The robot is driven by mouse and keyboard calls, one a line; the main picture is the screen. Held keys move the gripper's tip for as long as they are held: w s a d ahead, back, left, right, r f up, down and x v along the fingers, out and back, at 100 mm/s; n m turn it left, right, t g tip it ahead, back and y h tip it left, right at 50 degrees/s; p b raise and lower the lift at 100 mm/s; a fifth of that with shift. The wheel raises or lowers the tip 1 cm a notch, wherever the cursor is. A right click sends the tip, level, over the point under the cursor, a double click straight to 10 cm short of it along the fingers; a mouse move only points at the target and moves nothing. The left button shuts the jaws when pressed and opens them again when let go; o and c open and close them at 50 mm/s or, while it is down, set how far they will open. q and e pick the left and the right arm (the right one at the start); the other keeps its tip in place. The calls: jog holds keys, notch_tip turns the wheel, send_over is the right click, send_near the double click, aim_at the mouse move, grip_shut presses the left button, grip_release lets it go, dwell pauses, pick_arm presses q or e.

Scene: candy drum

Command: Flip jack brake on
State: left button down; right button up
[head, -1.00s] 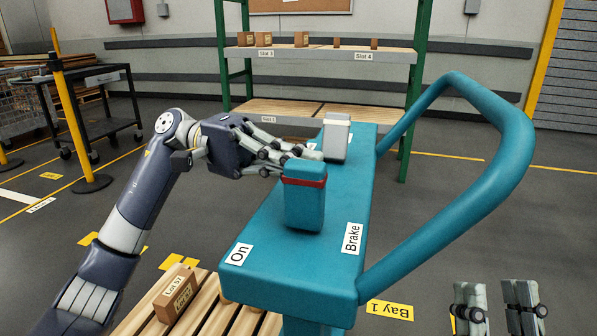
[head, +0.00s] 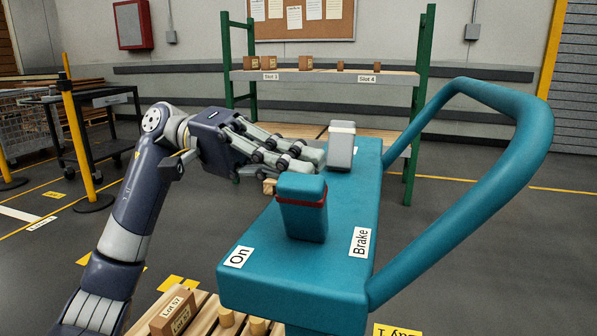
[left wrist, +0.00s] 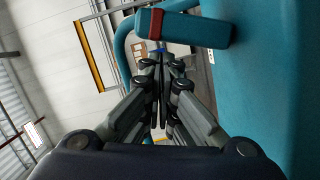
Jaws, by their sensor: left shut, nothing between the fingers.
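The teal jack head (head: 270,265) carries an "On" label (head: 238,257) and a "Brake" label (head: 360,242). A teal lever (head: 303,220) with a red band stands near its front end, leaning slightly left. A grey lever (head: 340,150) with a pale top stands farther back. My left gripper (head: 316,160) is shut and empty. Its fingertips are behind the teal lever and close to the grey lever; contact with the grey one cannot be told. In the left wrist view the teal lever (left wrist: 195,28) crosses above the shut fingers. My right gripper is not in view.
A teal loop handle (head: 535,150) curves around the right side. A pallet (head: 200,325) with a labelled box (head: 172,312) lies below left. A green-post shelf (head: 330,77) stands behind. Open floor lies at right.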

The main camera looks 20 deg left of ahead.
pick_arm(q)
jog(key=shift+s+m+b, duration=0.45)
jog(key=shift+m+b, duration=0.05)
jog(key=shift+b, duration=0.05)
jog(key=shift+s+r, duration=0.1)
jog(key=shift+a, duration=0.15)
jog(key=v, duration=1.1)
jog(key=shift+a+r, duration=0.25)
jog(key=shift+a, duration=0.1)
